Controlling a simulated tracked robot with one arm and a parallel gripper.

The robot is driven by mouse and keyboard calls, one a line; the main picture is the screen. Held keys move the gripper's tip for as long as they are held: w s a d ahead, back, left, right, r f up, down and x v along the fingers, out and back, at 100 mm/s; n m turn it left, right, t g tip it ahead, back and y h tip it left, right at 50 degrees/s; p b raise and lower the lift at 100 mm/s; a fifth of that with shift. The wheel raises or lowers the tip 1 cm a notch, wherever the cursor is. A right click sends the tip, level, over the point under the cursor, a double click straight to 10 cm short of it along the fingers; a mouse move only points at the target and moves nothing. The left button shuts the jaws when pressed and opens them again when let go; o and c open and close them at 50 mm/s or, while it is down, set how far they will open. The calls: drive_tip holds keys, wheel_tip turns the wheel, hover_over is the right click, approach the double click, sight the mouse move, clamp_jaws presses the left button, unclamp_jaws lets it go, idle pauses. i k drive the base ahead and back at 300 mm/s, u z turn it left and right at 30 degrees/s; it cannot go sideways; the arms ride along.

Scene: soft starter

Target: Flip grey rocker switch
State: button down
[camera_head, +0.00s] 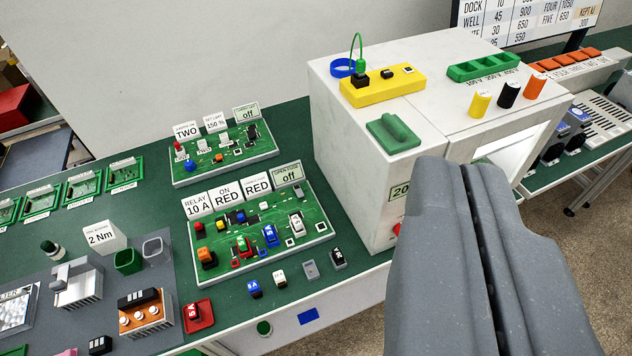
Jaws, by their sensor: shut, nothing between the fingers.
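My gripper (477,168) fills the lower right of the view. Its two thick grey fingers are shut together with nothing between them. They are in front of the big white cabinet (352,185) and hide part of its front. I cannot tell for sure which part is the grey rocker switch. A small light grey piece (311,269) lies on the green table below the lower circuit board (262,225). A whitish switch-like part (297,224) sits on that board's right side. My gripper is apart from both, to their right.
A second circuit board (225,154) lies behind the first, with label cards standing on it. Loose coloured parts and a red tray (198,316) are near the front edge. A yellow block (383,90) and a green block (393,133) are on the cabinet.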

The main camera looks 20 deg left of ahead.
sight(299, 192)
drive_tip(key=i, duration=0.85)
drive_tip(key=u, duration=0.05)
